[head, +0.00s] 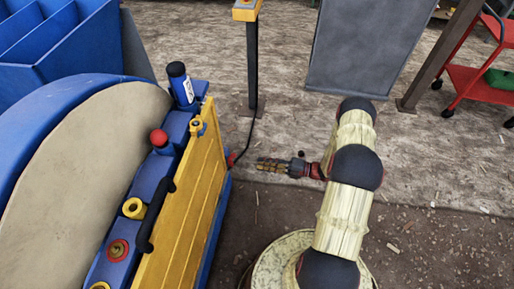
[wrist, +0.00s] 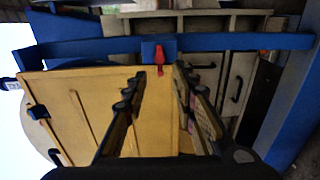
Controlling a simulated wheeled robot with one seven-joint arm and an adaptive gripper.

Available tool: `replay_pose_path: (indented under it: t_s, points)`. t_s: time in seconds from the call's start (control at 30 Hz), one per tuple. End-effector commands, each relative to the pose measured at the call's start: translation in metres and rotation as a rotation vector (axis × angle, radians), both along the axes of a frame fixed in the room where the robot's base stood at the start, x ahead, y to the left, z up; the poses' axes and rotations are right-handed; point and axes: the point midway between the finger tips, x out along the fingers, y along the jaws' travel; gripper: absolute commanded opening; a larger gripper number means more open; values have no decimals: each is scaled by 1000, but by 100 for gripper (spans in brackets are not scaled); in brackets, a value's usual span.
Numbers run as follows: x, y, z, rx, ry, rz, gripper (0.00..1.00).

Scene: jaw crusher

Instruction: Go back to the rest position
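My gripper (head: 260,164) is at the end of my arm, in the gap to the right of the jaw crusher (head: 85,165), pointing left towards its yellow side panel (head: 188,205). It does not appear to touch the panel. In the wrist view, my gripper (wrist: 159,74) has its two fingers apart, with nothing held between them. Beyond the fingertips, a red part (wrist: 160,57) sits on a blue beam (wrist: 100,47), above the yellow panel (wrist: 75,108). A small red part (head: 231,159) with a dark cable also shows beside the panel in the head view.
A post with a yellow control box (head: 246,9) stands behind my gripper, its cable hanging down. A grey board (head: 362,45) stands behind my arm. A red trolley (head: 478,85) is at the far right. The floor at lower right is mostly clear.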

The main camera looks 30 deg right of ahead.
Motion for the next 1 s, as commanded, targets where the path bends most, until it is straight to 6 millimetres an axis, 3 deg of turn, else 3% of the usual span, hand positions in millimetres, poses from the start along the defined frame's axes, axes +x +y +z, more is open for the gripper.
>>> replay_pose_path:
  t_s: [0.27,0.47,0.67,0.77,1.0]
  points:
    - [0,0,0,-9,-12,0,27]
    - [-8,6,-13,-156,-141,38,27]
    - [-61,40,-31,-322,-298,218,27]
    - [-84,47,-23,-410,-409,328,27]
    - [-122,53,17,-608,-721,627,27]
